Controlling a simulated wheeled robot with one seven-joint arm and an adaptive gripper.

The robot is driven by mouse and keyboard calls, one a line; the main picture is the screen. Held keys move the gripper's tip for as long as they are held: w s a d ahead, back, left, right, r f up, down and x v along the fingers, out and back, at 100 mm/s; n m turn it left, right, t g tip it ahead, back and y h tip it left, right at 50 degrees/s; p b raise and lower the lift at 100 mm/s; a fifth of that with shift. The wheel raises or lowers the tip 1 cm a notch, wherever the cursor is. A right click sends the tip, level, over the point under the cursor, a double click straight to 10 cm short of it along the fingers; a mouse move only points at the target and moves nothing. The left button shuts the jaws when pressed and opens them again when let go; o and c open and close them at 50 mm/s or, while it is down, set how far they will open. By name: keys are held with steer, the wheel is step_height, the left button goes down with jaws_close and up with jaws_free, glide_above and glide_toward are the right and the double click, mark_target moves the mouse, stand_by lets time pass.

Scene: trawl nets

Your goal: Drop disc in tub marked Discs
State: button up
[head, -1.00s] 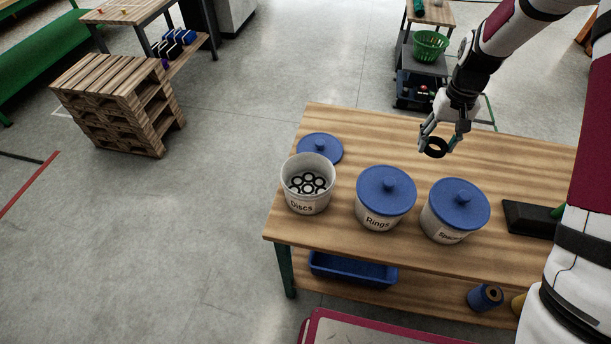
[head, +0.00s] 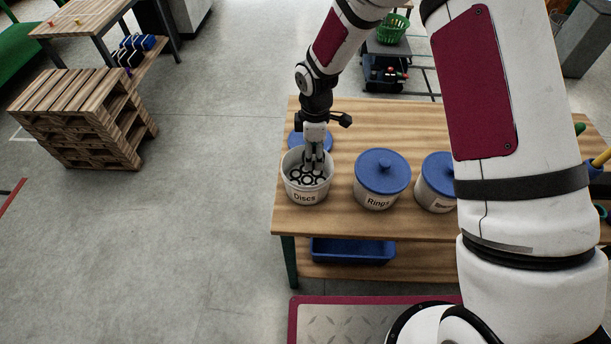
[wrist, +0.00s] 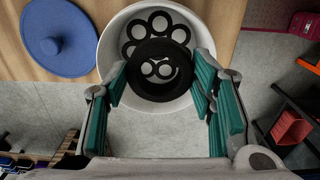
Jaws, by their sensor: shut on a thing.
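The tub marked Discs (head: 305,194) stands open near the left end of the wooden table, with several black ring-shaped discs (wrist: 158,22) lying inside. My gripper (head: 315,165) points down over the tub's mouth. In the wrist view my gripper (wrist: 160,85) is shut on a black disc (wrist: 158,88), held between the teal finger pads over the tub's opening. The white tub rim (wrist: 104,62) surrounds it in that view. How deep the held disc sits relative to the rim is hard to tell.
The blue lid (wrist: 56,40) lies on the table beside the tub, partly behind my gripper in the head view. The lidded Rings tub (head: 380,190) stands to the right, then another lidded tub (head: 434,190). A blue bin (head: 350,251) is on the lower shelf.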

steer(key=shift+d+f, duration=0.1)
steer(key=shift+f, duration=1.35)
steer(key=o, duration=1.2)
step_height(320, 180, up, 12)
